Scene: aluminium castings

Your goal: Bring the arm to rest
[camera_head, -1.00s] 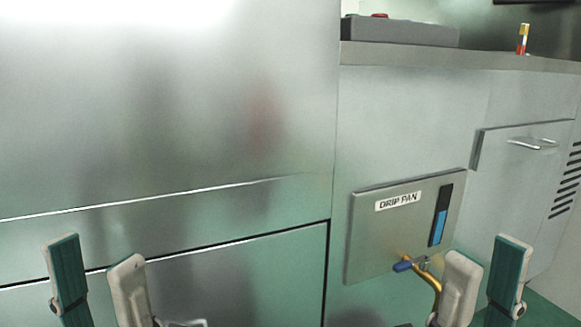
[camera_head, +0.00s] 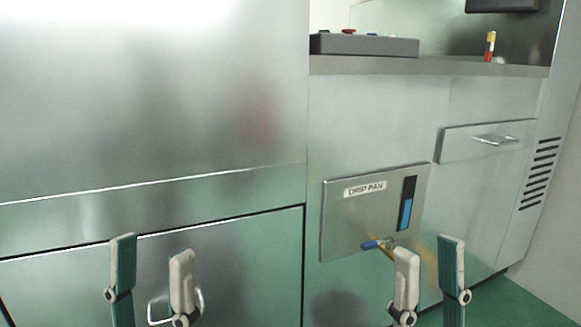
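My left gripper (camera_head: 152,262) stands upright at the lower left of the head view. Its two fingers, one with a teal pad, are apart with nothing between them. My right gripper (camera_head: 428,262) stands upright at the lower right, its fingers also apart and empty. Both are in front of the metal cabinet. The arms behind the grippers are mostly below the picture edge.
A drawer (camera_head: 462,143) with a handle is at the right. A grey control box (camera_head: 365,45) and a small red-yellow object (camera_head: 490,46) stand on the ledge (camera_head: 430,66).

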